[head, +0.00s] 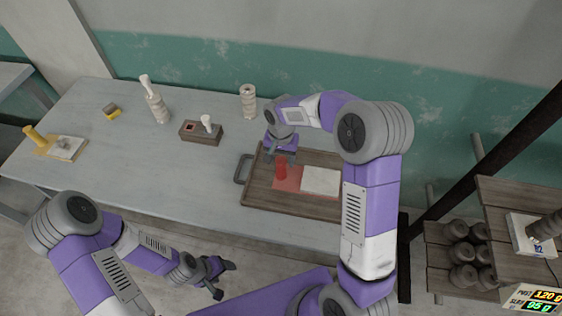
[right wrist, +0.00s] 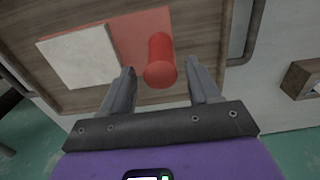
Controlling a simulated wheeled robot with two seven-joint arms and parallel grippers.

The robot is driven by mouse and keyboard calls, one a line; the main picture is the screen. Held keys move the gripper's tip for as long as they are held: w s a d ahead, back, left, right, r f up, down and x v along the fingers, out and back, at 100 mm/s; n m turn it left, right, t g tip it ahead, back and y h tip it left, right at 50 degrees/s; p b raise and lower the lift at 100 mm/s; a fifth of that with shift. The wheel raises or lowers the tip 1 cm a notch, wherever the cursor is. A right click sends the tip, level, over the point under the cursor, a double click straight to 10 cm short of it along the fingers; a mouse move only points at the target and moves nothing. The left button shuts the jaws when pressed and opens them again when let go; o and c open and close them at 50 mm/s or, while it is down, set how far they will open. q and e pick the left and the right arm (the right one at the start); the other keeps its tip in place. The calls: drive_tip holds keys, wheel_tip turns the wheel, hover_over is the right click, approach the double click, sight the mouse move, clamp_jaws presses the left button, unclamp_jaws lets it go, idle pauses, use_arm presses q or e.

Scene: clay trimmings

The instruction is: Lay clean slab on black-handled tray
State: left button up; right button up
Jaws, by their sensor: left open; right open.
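A wooden tray (head: 262,198) with a dark handle (head: 243,168) lies on the right part of the table. On it are a white slab (head: 321,181), a flat red board (head: 287,184) and an upright red knob (head: 281,170). My right gripper (head: 281,158) is open above the red knob; in the right wrist view the knob (right wrist: 160,62) shows between the fingers. A second slab (head: 66,148), with a greyish patch, lies on a yellow-handled board (head: 42,142) at far left. My left gripper (head: 223,279) is open and empty, off the table's front.
A wooden block (head: 202,133) with a white peg stands left of the tray. A shelf with dark rings (head: 465,255) and a scale stands at right. The table's front middle is clear.

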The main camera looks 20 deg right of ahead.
wheel_tip(320, 180, up, 9)
drive_tip(key=p, duration=0.1)
idle(0.6)
